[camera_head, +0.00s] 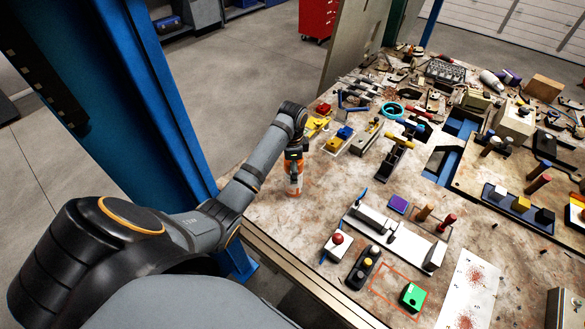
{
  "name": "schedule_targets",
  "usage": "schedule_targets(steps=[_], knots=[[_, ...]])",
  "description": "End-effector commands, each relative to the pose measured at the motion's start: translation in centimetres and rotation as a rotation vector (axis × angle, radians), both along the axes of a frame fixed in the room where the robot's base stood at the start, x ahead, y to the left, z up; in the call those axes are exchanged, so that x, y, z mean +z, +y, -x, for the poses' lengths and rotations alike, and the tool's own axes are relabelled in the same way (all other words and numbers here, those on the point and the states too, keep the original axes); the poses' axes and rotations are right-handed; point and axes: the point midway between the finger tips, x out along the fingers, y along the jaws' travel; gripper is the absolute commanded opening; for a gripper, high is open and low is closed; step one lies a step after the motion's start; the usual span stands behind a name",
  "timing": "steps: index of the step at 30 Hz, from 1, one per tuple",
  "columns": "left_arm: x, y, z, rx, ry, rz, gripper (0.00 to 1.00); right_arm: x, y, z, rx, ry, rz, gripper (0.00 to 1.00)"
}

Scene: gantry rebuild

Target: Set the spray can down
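My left gripper (293,158) points down over the table's left edge, at the end of my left arm. It appears shut on an orange and pale can, which I take to be the spray can (295,183). The can is upright below the gripper, and the fingers hide its upper part. Its lower end is at or very close to the table top (275,222); I cannot tell whether it touches. My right gripper is not in view.
A white bracket fixture (395,240), a red-button box (337,244) and a green block (412,296) stand nearer. The table around the can's left and front is bare. A blue post (165,95) rises left.

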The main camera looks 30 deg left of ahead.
Motion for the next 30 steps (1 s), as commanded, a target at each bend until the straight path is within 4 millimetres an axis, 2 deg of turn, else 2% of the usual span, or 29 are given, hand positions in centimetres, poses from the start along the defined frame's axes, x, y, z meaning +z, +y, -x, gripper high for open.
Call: schedule_targets(steps=[1, 4, 5, 14, 17, 21, 22, 25, 30], knots=[[0.0, 0.0, 0.0, 0.0, 0.0, 0.0, 0.69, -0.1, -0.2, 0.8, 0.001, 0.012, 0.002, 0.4], [0.1, 0.0, 0.0, 0.0, 0.0, 0.0, 0.83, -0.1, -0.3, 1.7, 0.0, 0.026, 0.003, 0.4], [0.1, 0.0, 0.0, 0.0, 0.0, 0.0, 0.84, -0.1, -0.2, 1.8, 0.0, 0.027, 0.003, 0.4], [0.2, 0.0, 0.0, 0.0, -0.001, -0.001, 0.84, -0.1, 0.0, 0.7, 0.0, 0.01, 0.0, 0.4], [0.9, 0.0, -0.1, -0.001, -0.003, -0.001, 0.84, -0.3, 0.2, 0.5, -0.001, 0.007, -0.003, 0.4], [3.7, 0.0, -0.2, -0.001, -0.007, -0.002, 0.84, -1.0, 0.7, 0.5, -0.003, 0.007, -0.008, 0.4], [5.5, 0.0, -0.1, 0.0, -0.004, -0.001, 0.84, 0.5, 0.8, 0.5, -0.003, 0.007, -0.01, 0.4], [8.5, 0.0, 0.0, 0.0, -0.001, -0.001, 0.84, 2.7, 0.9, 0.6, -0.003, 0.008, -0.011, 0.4], [11.3, 0.0, 0.0, 0.0, 0.001, -0.001, 0.84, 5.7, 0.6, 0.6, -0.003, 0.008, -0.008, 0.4]])
